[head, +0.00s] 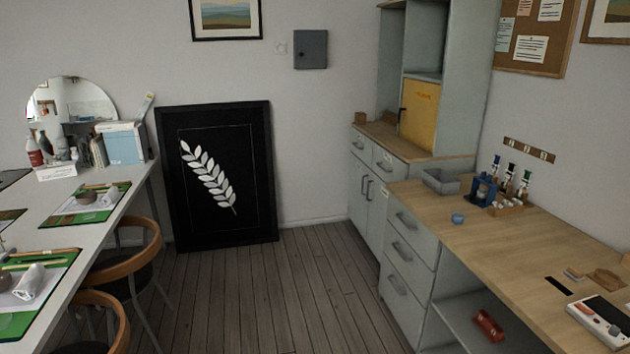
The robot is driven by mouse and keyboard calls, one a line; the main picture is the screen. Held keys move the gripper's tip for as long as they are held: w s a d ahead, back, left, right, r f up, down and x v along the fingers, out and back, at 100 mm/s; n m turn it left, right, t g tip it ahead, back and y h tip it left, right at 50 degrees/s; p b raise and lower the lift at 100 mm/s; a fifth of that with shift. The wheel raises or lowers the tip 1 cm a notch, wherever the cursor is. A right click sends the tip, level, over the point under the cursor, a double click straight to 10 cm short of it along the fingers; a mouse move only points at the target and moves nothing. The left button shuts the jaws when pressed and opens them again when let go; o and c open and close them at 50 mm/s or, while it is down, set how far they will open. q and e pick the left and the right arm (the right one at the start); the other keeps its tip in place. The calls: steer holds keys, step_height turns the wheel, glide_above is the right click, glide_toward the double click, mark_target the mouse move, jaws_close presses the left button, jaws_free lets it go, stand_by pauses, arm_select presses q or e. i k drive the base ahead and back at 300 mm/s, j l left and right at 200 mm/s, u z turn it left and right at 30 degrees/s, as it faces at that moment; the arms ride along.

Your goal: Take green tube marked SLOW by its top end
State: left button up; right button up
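Several small upright tubes stand in a wooden rack (507,210) on the wooden bench at the right. Neither of my grippers is in view.
A blue device (483,188) and a grey bin (440,181) stand beside the rack. A small blue cup (458,218) sits in front. The bench top (510,250) nearer me is mostly clear. Chairs (127,250) and a white table (85,230) are at left; floor between is free.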

mark_target(525, 184)
steer(key=i+j, duration=0.1)
steer(key=i, duration=0.6)
steer(key=i+j, duration=0.1)
steer(key=i, duration=0.55)
steer(key=i+j, duration=0.1)
steer(key=i, duration=0.6)
steer(key=i+l+z, duration=0.1)
steer(key=i+z, duration=0.5)
steer(key=z, duration=0.2)
steer(key=i+z, duration=0.4)
steer(key=i+j+z, duration=0.15)
steer(key=z, duration=0.3)
steer(key=i+j+z, duration=0.25)
steer(key=z, duration=0.15)
steer(key=i+j+z, duration=0.65)
steer(key=i+j, duration=0.05)
steer(key=j, duration=0.05)
